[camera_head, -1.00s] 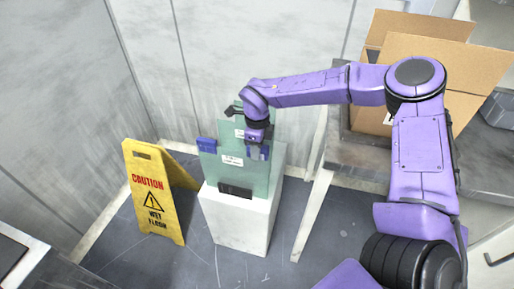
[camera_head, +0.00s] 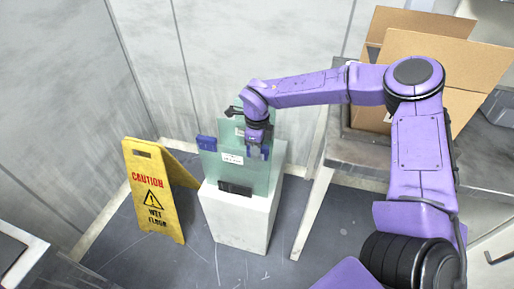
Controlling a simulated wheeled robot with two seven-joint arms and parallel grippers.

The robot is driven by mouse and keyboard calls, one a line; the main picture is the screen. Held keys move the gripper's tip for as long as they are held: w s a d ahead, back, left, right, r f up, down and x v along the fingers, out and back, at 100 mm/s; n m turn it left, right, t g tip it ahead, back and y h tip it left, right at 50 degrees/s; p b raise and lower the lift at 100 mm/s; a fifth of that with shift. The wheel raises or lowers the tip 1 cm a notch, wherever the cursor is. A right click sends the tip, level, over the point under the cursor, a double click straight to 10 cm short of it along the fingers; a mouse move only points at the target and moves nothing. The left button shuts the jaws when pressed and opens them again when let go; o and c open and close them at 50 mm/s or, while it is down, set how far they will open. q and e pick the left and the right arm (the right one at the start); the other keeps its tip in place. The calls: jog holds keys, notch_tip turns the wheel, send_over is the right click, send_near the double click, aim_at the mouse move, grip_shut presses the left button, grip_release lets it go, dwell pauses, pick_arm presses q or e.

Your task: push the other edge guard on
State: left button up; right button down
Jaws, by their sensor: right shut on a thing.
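A greenish glass plate (camera_head: 232,173) stands upright on a white pedestal (camera_head: 240,222), with a second pane showing behind it. A blue edge guard (camera_head: 207,143) sits on the plate's left edge, near the top. My right gripper (camera_head: 257,153) points down at the plate's right edge. It is shut on a blue piece there that looks like the other edge guard, mostly hidden by the fingers. I cannot tell how far that guard sits over the edge. A dark holder (camera_head: 235,188) is at the foot of the plate. My left gripper is not in view.
A yellow caution sign (camera_head: 154,192) stands on the floor left of the pedestal. A grey table (camera_head: 352,152) with an open cardboard box (camera_head: 437,62) is at right, under my right arm. Wall panels stand close behind the pedestal.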

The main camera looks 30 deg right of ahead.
jog(key=shift+f, duration=0.6)
dwell(0.7)
jog(key=c, duration=0.8)
grip_release()
notch_tip(320, 180, up, 11)
jog(key=shift+f, duration=0.2)
